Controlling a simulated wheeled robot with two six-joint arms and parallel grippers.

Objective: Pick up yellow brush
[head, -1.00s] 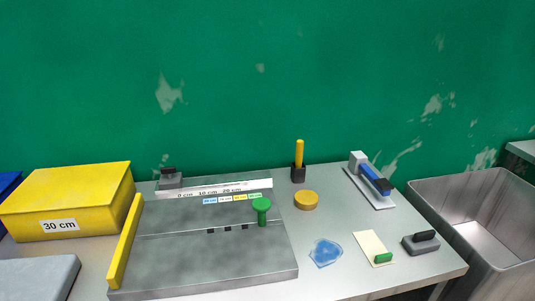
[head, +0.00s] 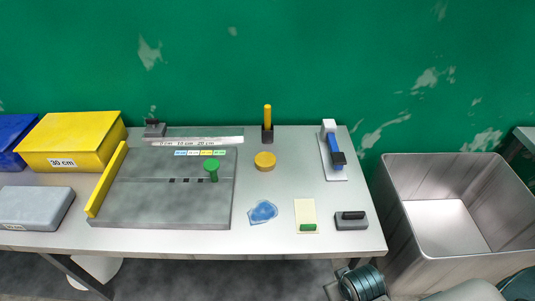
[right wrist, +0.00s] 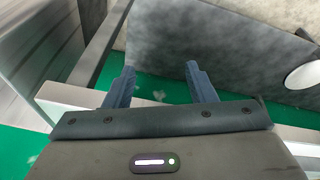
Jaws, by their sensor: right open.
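The yellow brush (head: 267,116) stands upright at the back middle of the table in the head view. Its lower end is in or behind a small dark block (head: 267,136). My right gripper (right wrist: 161,72) shows in the right wrist view with its two fingers apart and nothing between them. The brush does not show in that view. Part of my right arm shows at the bottom right of the head view, below the table's front edge and well away from the brush. My left gripper is not in view.
A round yellow disc (head: 265,161) lies in front of the brush. A grey board (head: 130,205) with a green knob (head: 211,168) is left of it; a blue-handled tool (head: 334,150) is right. A large metal bin (head: 395,205) stands beyond the table's right edge.

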